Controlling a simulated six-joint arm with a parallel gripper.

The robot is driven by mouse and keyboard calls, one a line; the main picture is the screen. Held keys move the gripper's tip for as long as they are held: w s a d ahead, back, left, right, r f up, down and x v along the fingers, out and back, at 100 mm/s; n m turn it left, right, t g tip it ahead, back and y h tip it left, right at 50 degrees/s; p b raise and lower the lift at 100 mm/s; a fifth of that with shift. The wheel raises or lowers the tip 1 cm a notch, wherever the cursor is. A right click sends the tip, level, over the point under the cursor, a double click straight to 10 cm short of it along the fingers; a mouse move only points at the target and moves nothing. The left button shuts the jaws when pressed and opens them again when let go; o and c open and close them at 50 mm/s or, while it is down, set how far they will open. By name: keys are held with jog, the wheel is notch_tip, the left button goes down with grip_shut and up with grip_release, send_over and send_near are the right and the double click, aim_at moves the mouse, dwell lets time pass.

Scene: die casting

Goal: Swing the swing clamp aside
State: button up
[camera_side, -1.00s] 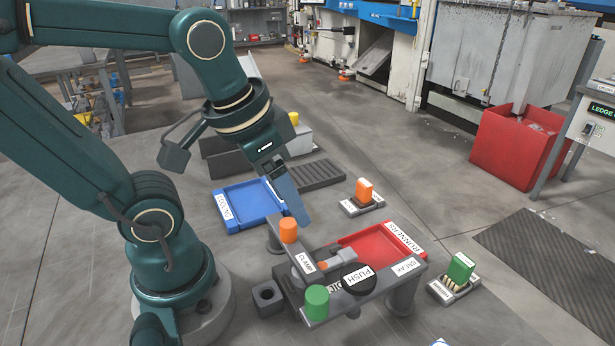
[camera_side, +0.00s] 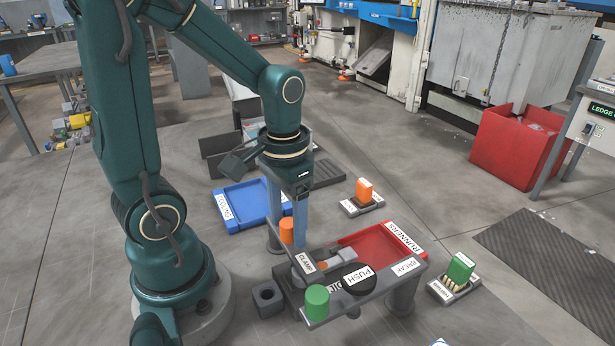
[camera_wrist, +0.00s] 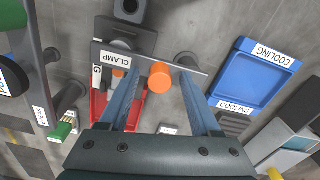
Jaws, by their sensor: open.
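The swing clamp (camera_side: 303,263) is a grey bar labelled CLAMP, with an upright orange knob (camera_side: 287,231) near one end. It lies across the jig beside the black PUSH button (camera_side: 358,279). In the wrist view the clamp bar (camera_wrist: 140,60) runs across the picture, and its orange knob (camera_wrist: 160,75) stands between my two fingers. My gripper (camera_side: 294,228) points down at the knob, with its blue fingers spread. In the wrist view my gripper (camera_wrist: 160,95) is open around the knob, with a gap on both sides. In the side view a finger stands behind the knob.
A green knob (camera_side: 316,302) stands on the BREAK bar (camera_side: 407,267) in front. The red RUNNERS tray (camera_side: 385,243) lies behind the jig, and the blue COOLING tray (camera_side: 236,207) lies left of it. Small stands hold an orange block (camera_side: 364,191) and a green block (camera_side: 460,267).

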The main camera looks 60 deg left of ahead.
jog(key=shift+f, duration=0.2)
grip_shut()
dwell(1.4)
